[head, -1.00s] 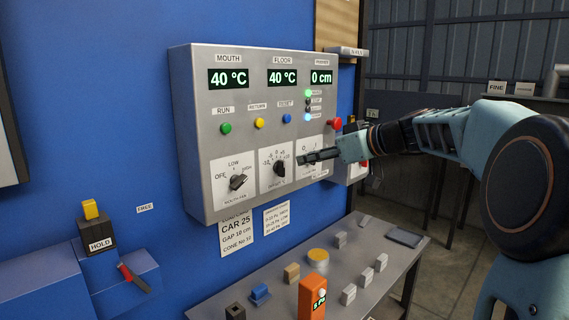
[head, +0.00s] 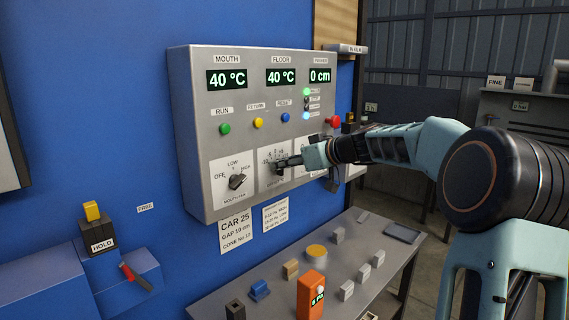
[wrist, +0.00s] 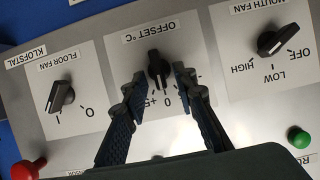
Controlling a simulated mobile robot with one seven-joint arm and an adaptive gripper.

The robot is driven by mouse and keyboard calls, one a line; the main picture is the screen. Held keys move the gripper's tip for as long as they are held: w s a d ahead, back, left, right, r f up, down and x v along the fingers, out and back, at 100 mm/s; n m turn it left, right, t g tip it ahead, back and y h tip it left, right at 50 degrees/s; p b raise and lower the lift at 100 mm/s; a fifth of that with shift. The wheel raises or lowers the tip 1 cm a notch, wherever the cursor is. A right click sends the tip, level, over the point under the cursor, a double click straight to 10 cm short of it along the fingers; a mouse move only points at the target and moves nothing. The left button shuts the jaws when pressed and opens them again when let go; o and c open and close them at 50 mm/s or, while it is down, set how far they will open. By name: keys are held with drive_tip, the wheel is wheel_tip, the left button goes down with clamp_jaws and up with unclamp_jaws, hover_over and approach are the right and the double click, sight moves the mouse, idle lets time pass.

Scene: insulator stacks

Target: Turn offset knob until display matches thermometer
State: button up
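The black offset knob (head: 278,169) sits on a white plate in the middle of the grey panel's lower row. In the wrist view the knob (wrist: 158,70) lies between the two fingertips of my gripper (wrist: 160,78). The fingers are open, with a visible gap on either side of the knob. In the head view my gripper (head: 288,162) reaches the plate from the right and partly covers it. The mouth display (head: 227,79) reads 40 °C and the floor display (head: 281,77) reads 40 °C. I cannot make out a thermometer for certain.
The mouth fan knob (head: 237,181) and floor fan knob (wrist: 60,96) flank the offset knob. A red button (wrist: 24,171) and green button (wrist: 299,138) are nearby. An orange handheld device (head: 311,297) and small blocks stand on the table (head: 275,300) below.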

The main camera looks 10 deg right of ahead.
clamp_jaws()
drive_tip(key=shift+d, duration=0.1)
drive_tip(key=shift+w+d+f+m+g+y, duration=0.15)
drive_tip(key=shift+m+g+y, duration=0.15)
drive_tip(key=shift+m+y, duration=0.5)
drive_tip(key=shift+w+d+m+g+y, duration=0.15)
drive_tip(key=shift+m+g+y, duration=0.2)
drive_tip(key=shift+m, duration=0.85)
drive_tip(key=shift+y, duration=0.25)
drive_tip(key=shift+o, duration=0.4)
unclamp_jaws()
